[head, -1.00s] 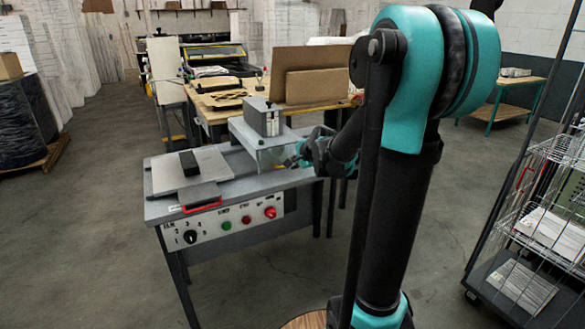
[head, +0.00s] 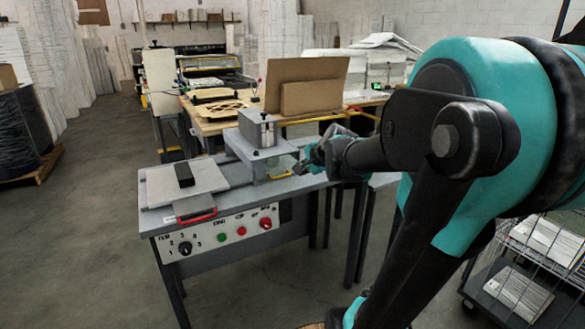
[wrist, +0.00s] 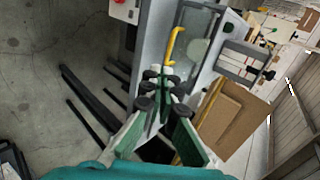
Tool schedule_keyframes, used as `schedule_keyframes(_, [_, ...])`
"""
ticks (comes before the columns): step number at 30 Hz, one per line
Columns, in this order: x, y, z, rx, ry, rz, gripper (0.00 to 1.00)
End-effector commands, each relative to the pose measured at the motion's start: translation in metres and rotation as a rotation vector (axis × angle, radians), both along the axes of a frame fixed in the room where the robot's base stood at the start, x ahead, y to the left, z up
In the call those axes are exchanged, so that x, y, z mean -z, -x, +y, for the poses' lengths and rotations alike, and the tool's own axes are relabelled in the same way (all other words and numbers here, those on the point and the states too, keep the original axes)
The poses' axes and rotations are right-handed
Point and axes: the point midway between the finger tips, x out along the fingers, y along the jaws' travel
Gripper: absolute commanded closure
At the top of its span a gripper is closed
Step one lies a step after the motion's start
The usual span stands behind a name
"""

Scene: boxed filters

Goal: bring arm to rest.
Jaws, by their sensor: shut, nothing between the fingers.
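My gripper (head: 308,158) is at the right end of the grey machine table (head: 270,199), close to the press unit (head: 257,128). In the wrist view my gripper (wrist: 163,82) has its fingertips together with nothing between them. A yellow handle (wrist: 175,45) of the press lies just beyond the fingertips; I cannot tell whether they touch.
The machine has a flat plate with a black block (head: 184,175), a red handle (head: 197,216) and a control panel (head: 220,236). Behind it stands a wooden workbench with cardboard (head: 311,97). A wire cart (head: 530,270) stands at right.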

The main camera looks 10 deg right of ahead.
Motion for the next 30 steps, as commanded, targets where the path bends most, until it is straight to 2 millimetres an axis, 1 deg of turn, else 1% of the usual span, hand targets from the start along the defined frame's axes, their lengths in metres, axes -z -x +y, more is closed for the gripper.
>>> schedule_keyframes(2, [0.01, 0.011, 0.002, -0.038, 0.045, 0.01, 1.0])
schedule_keyframes(5, [0.04, 0.039, 0.008, -0.156, 0.178, 0.033, 1.0])
schedule_keyframes(6, [0.056, 0.055, 0.01, -0.222, 0.251, 0.048, 1.0])
schedule_keyframes(8, [0.083, 0.083, 0.011, -0.337, 0.37, 0.072, 1.0])
schedule_keyframes(9, [0.1, 0.102, 0.011, -0.417, 0.451, 0.091, 1.0])
schedule_keyframes(11, [0.125, 0.131, 0.009, -0.537, 0.565, 0.119, 1.0])
schedule_keyframes(12, [0.139, 0.149, 0.007, -0.613, 0.634, 0.138, 1.0])
schedule_keyframes(15, [0.169, 0.189, 0.0, -0.783, 0.776, 0.18, 1.0])
schedule_keyframes(18, [0.188, 0.218, -0.006, -0.905, 0.871, 0.212, 1.0])
schedule_keyframes(22, [0.199, 0.235, -0.012, -0.981, 0.926, 0.233, 1.0])
schedule_keyframes(30, [0.2, 0.236, -0.012, -0.991, 0.933, 0.236, 1.0])
